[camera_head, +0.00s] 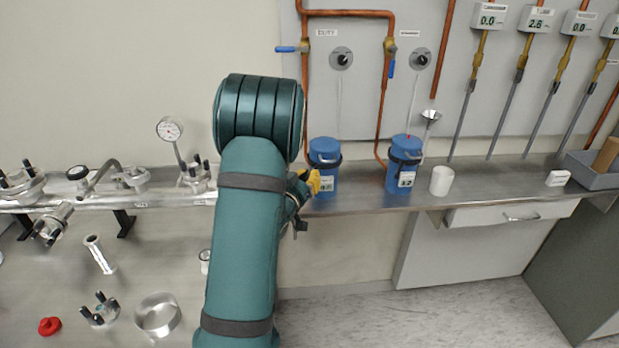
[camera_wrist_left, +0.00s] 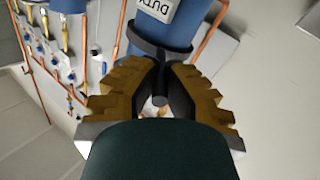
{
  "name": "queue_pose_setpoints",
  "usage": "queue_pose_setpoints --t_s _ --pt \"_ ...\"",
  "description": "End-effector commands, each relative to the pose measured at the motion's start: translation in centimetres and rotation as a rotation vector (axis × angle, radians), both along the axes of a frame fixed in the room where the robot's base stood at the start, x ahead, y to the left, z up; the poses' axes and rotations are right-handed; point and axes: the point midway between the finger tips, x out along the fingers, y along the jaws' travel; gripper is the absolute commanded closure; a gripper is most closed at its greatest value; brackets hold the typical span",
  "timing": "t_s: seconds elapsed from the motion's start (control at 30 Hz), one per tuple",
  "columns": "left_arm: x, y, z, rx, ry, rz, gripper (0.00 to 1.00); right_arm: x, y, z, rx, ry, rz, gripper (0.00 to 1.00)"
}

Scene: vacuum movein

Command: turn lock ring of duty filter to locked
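The duty filter (camera_head: 325,156) is a blue canister standing on the shelf, with a black lock ring around its upper part. My left gripper (camera_head: 311,184) reaches it from the left, its yellow fingers at the canister's front. In the left wrist view, the blue body with its DUTY label (camera_wrist_left: 158,9) and the black lock ring (camera_wrist_left: 150,44) show beyond the fingers. The ring's black handle (camera_wrist_left: 160,99) sticks out between the finger pads, which look closed on it. The ring's lock marks cannot be read. My right gripper is in no view.
A second blue filter (camera_head: 406,150) and a white cup (camera_head: 441,181) stand to the right on the shelf. Copper pipes (camera_head: 345,13) and blue-handled valves are on the wall behind. Metal vacuum parts lie on the left bench (camera_head: 60,290).

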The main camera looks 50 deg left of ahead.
Motion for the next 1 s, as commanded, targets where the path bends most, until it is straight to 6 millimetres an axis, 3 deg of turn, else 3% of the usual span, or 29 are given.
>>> queue_pose_setpoints --t_s 0.2,0.23,0.3,0.67,0.83,1.0 --pt "0.0 0.3 0.4 0.006 -0.011 0.005 1.0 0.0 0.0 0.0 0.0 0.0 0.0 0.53" --pt "0.0 0.3 0.4 0.006 -0.011 0.005 0.83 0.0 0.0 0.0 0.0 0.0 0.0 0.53" --pt "0.0 0.3 0.4 0.006 -0.01 0.005 0.59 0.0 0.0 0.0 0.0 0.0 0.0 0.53" --pt "-0.2 0.1 0.2 0.002 -0.004 0.004 0.58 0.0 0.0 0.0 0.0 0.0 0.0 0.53" --pt "-2.1 -0.5 0.2 -0.001 -0.003 0.006 0.58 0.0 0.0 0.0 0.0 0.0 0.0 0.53" --pt "-5.4 -1.7 0.2 0.0 -0.005 0.008 0.58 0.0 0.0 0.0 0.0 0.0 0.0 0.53"
